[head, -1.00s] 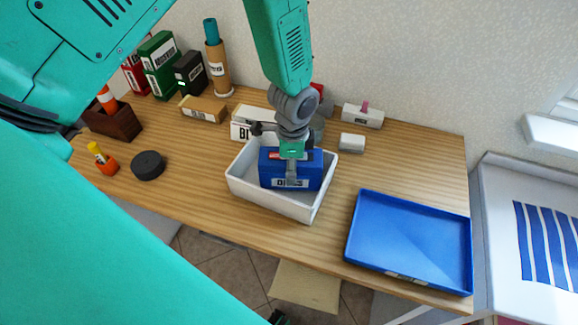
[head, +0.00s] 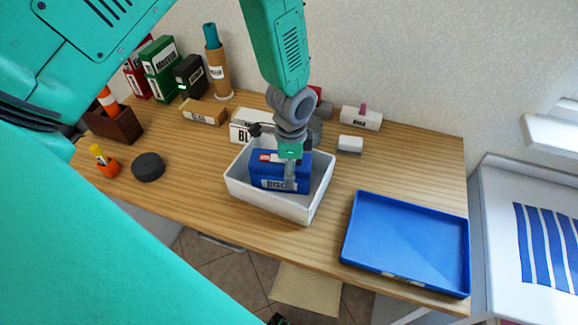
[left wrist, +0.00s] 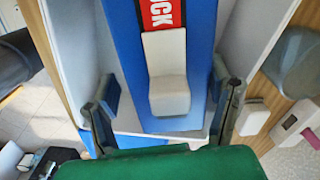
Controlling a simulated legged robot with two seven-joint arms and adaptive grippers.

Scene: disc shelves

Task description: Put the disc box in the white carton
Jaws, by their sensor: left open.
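The blue disc box (head: 268,172) stands inside the white carton (head: 318,205), within its walls and slightly tilted. My left gripper (head: 289,170) is low over the carton, in front of the box's right part, hiding some of its label. The left wrist view shows the blue box (left wrist: 190,65) with a red label and a pale raised block. There my left gripper (left wrist: 168,105) is open, one finger on each side of the box with gaps showing. The box's underside is hidden. My right gripper is not in view.
A blue tray (head: 352,240) lies on the right of the wooden table (head: 200,200). Boxes, including a white one (head: 250,120), stand along the back. Table between carton and tray is clear.

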